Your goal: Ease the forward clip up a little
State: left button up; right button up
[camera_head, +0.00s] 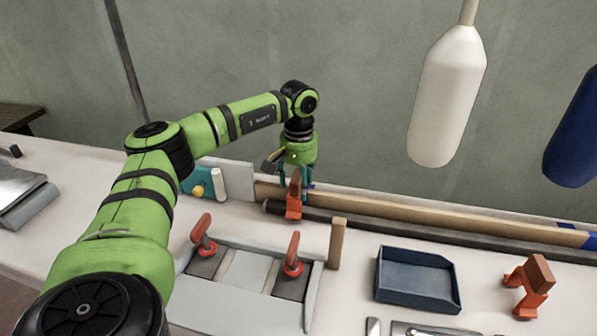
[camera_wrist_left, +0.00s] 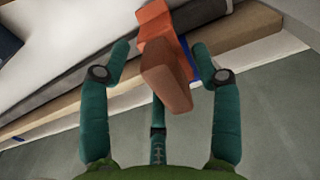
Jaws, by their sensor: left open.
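An orange clip (camera_head: 294,204) with a brownish-orange handle sits on the dark strip and wooden rail along the back of the bench. No label shows whether it is the forward clip. My left gripper (camera_head: 297,183) points down over it, open. In the left wrist view the clip (camera_wrist_left: 156,30) and its handle (camera_wrist_left: 168,85) lie between the green fingers of the left gripper (camera_wrist_left: 161,52), with gaps visible at both sides. A blue mark (camera_wrist_left: 190,55) shows on the rail beside the clip. My right gripper is out of view.
A second orange clip (camera_head: 527,286) stands on the bench at right. Nearer are a fixture with two red-handled clamps (camera_head: 292,254), an upright wooden block (camera_head: 336,243) and a dark blue tray (camera_head: 418,304). A white fender (camera_head: 447,97) hangs above the rail at right.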

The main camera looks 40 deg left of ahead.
pick_arm(q)
jog(key=shift+f, duration=0.15)
jog(key=c, duration=1.2)
grip_shut()
jog(key=shift+w+r+p, duration=0.15)
jog(key=shift+r+p, duration=0.3)
jog(key=shift+r, duration=0.05)
jog(key=shift+r, duration=0.2)
jog(key=shift+r, duration=0.1)
jog(key=o, duration=1.2)
grip_release()
jog(key=shift+c, duration=0.2)
